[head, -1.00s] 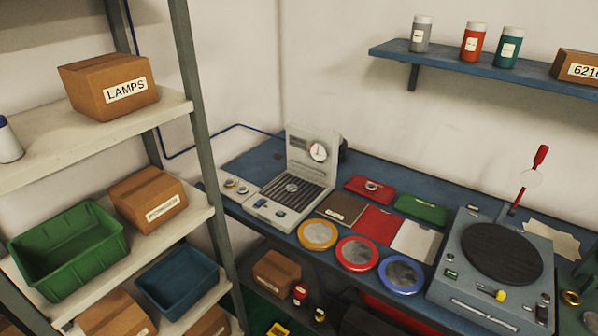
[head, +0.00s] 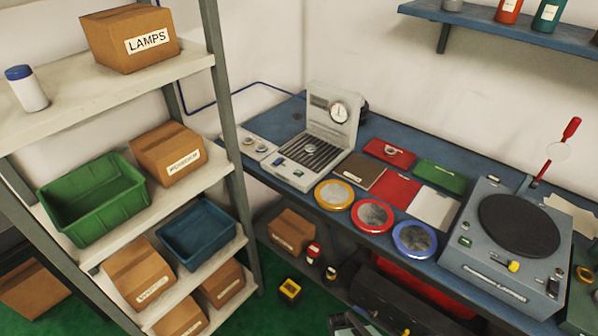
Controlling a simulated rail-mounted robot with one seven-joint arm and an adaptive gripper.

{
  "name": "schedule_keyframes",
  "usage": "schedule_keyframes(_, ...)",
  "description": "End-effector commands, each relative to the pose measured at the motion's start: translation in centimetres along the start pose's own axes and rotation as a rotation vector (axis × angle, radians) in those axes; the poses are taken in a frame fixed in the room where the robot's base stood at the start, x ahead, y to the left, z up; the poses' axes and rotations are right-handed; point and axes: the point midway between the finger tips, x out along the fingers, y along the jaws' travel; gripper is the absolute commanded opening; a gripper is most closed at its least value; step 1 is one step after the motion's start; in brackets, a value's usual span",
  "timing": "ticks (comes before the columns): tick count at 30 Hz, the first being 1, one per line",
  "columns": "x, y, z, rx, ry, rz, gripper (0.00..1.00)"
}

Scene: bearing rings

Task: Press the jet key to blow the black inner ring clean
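The blowing station (head: 343,133) is a pale grey unit with a round gauge on its upright back and a dark slatted grille (head: 330,156) in front. A small ring (head: 310,149) lies on the grille; it looks grey, and I cannot tell whether it is the black inner ring. On the station's front ledge are a blue-green key (head: 297,173) and a small dark key (head: 278,161); their labels are too small to read. Nothing touches the station. My gripper's fingers do not show; only a grey part, possibly of my arm, shows at the bottom edge.
Dishes with yellow (head: 334,194), red (head: 372,215) and blue (head: 414,238) rims stand along the bench front. A grey turntable unit (head: 475,265) stands at the right. A shelf rack (head: 232,150) with boxes and bins stands close on the left.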

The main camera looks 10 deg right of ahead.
Motion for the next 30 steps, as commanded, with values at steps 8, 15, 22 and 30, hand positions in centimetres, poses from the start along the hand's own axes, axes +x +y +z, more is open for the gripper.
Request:
schedule_keyframes(8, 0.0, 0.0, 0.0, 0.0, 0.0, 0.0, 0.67)
schedule_keyframes(15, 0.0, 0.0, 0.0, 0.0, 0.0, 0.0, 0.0)
schedule_keyframes(22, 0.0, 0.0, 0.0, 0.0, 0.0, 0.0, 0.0)
schedule_keyframes(30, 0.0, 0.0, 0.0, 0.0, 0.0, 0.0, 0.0)
